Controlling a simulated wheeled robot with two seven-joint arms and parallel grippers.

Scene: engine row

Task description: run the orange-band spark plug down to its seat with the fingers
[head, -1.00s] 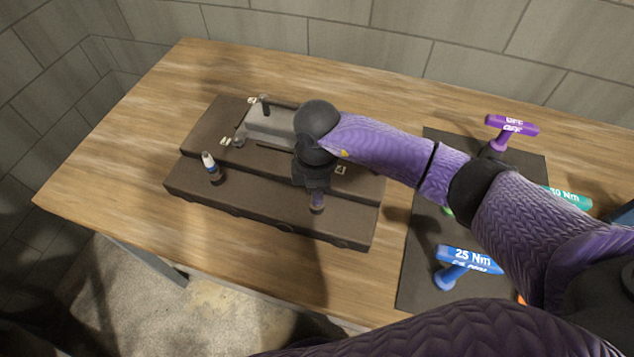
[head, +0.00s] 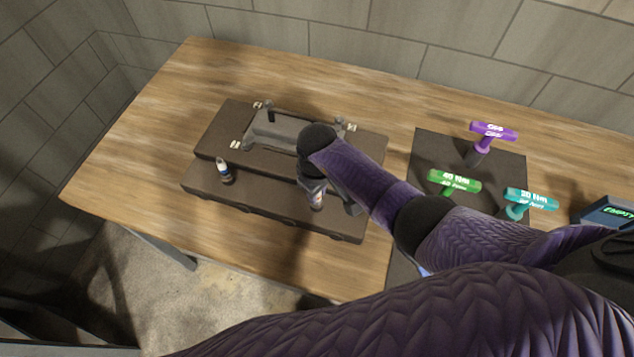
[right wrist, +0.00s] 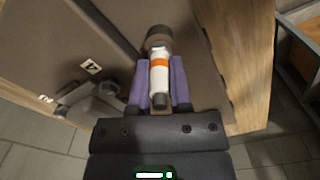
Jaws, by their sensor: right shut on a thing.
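The orange-band spark plug (right wrist: 160,62) is white with an orange ring. It stands at the right part of the dark engine block's (head: 270,215) front step. My right gripper (right wrist: 161,78) has its purple fingers on both sides of the plug and is shut on it. In the head view the right gripper (head: 315,190) is over the front step, its wrist partly hiding the plug. The plug's dark lower end meets a dark collar in the wrist view; how deep it sits cannot be told. My left gripper is not in view.
A blue-band plug (head: 223,170) stands at the left of the front step. A grey bracketed part (head: 275,135) lies on the block's rear step. Purple (head: 493,133), green (head: 454,181) and teal (head: 530,199) T-handle tools stand on a dark mat (head: 440,150) at right.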

